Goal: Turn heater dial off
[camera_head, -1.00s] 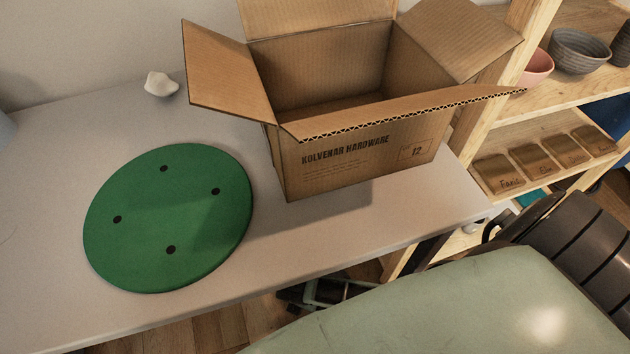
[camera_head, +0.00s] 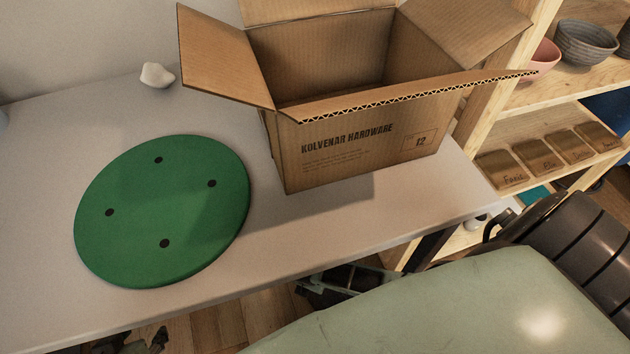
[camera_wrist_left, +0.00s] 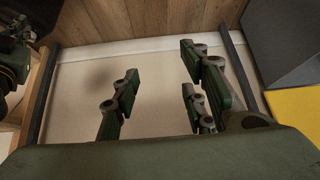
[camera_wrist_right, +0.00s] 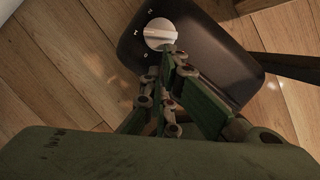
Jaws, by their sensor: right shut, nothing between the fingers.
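The heater dial (camera_wrist_right: 160,33) is a pale round knob with a raised grip bar, in the right wrist view. It sits on the dark heater housing (camera_wrist_right: 225,65), with small pale marks around it, too small to read surely. My right gripper (camera_wrist_right: 172,58) is shut and empty, its fingertips right at the dial's lower edge; I cannot tell whether they touch it. My left gripper (camera_wrist_left: 158,62) is open and empty over a pale surface in the left wrist view. The dial is not visible in the head view.
A grey table (camera_head: 300,235) holds a green round disc (camera_head: 165,215), an open cardboard box (camera_head: 360,150) and a small white lump (camera_head: 157,75). Wooden shelves (camera_head: 520,130) with bowls stand at right. Wooden floor (camera_wrist_right: 60,70) surrounds the heater.

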